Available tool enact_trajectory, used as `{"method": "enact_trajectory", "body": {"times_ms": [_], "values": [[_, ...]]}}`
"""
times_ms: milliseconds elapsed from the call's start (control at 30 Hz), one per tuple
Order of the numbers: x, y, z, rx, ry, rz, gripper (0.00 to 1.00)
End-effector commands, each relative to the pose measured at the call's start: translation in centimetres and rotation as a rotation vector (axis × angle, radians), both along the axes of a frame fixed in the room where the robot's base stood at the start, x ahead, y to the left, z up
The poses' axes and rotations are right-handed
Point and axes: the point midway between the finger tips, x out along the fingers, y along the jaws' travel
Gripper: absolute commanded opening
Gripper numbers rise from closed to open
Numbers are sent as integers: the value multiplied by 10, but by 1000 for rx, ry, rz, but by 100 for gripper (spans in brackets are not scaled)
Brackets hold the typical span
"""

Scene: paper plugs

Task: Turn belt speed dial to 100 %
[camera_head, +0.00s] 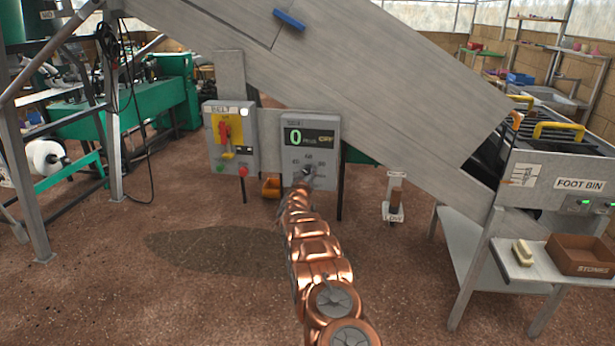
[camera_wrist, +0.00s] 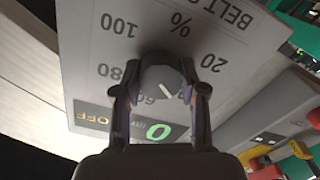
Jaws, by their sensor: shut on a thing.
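The belt speed panel (camera_head: 311,133) is a grey box on a post, with a dark display (camera_head: 308,137) reading 0 and OFF. In the wrist view the panel (camera_wrist: 90,50) appears upside down, with printed marks including 20, 60, 80 and 100. The dark round dial (camera_wrist: 160,78) sits between my fingers and carries a short white slanted line; which mark it points at is hard to tell. My gripper (camera_wrist: 160,98) is shut on the dial, one finger on each side. In the head view my gripper (camera_head: 304,180) covers the dial.
A belt switch box (camera_head: 231,150) with a red handle on yellow and green and red buttons stands left of the panel. A sloping grey conveyor side (camera_head: 350,75) runs above and behind. A foot bin station (camera_head: 560,170) stands at right. The floor around is mostly clear.

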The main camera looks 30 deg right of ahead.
Motion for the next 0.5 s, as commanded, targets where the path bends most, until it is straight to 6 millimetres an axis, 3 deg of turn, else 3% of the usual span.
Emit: {"method": "enact_trajectory", "body": {"times_ms": [500], "values": [[1,2,-5,340,-295,1,7]]}}
